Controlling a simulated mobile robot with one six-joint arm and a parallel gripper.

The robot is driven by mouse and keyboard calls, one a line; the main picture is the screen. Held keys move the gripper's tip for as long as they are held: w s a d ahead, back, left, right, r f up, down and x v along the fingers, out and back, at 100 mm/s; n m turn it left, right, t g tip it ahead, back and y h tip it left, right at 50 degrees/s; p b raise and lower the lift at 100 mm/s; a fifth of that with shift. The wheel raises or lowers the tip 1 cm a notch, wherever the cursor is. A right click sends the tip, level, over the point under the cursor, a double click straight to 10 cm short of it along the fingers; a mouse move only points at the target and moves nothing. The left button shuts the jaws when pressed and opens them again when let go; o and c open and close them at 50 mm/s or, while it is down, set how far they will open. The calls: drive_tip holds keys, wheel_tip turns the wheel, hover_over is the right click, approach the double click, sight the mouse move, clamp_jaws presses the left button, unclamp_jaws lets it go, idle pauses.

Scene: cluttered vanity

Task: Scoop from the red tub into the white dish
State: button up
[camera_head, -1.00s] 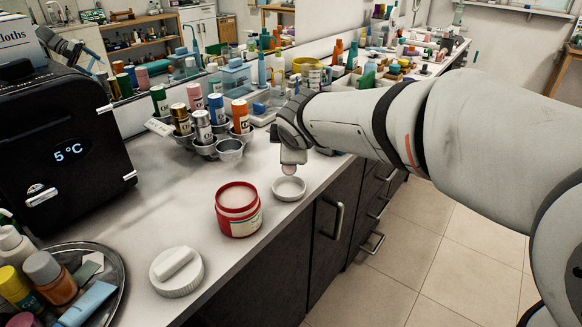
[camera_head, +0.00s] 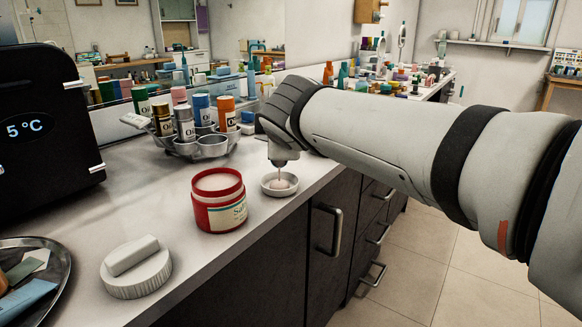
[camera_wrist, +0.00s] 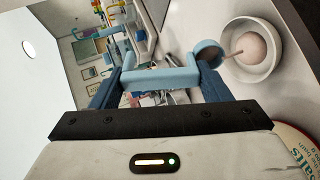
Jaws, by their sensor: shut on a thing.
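The red tub (camera_head: 219,217), open with pale contents, stands upright on the counter; part of it shows in the wrist view (camera_wrist: 303,150). The small round white dish (camera_head: 266,191) is just right of and behind it. My gripper (camera_head: 283,161) points down above the dish and is shut on a scoop (camera_head: 280,178); its hold is partly hidden. I cannot tell whether that mass is loose or on the scoop.
A white lid with a handle (camera_head: 136,274) lies in front left of the tub. A metal cup holder (camera_head: 212,146) with several bottles stands behind. A black appliance (camera_head: 45,130) and a metal tray (camera_head: 62,257) are at left. The counter edge runs close right of the dish.

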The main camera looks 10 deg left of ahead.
drive_tip(key=shift+s+d+f+t+y+b, duration=0.15)
drive_tip(key=shift+s+t+b, duration=0.2)
drive_tip(key=shift+b, duration=1.25)
drive_tip(key=shift+s+a+f+t+y+b, duration=0.15)
drive_tip(key=shift+t+b, duration=0.3)
drive_tip(key=shift+b, duration=1.1)
drive_tip(key=shift+s+d+r, duration=0.15)
drive_tip(key=shift+r, duration=0.25)
drive_tip(key=shift+f+b, duration=0.1)
drive_tip(key=shift+b, duration=0.25)
drive_tip(key=shift+s+d+f+n+t+y+b, duration=0.1)
drive_tip(key=shift+s+f+n+t+y+b, duration=0.15)
drive_tip(key=shift+s+t, duration=0.45)
drive_tip(key=shift+s+d+f+n+t+y, duration=0.1)
drive_tip(key=shift+s+d+f+t+y, duration=0.2)
drive_tip(key=shift+t, duration=0.6)
drive_tip(key=shift+s+a+f+n+t+y+b, duration=0.15)
drive_tip(key=shift+s+t+y, duration=0.2)
drive_tip(key=shift+s+t, duration=0.35)
drive_tip(key=shift+w+d, duration=0.1)
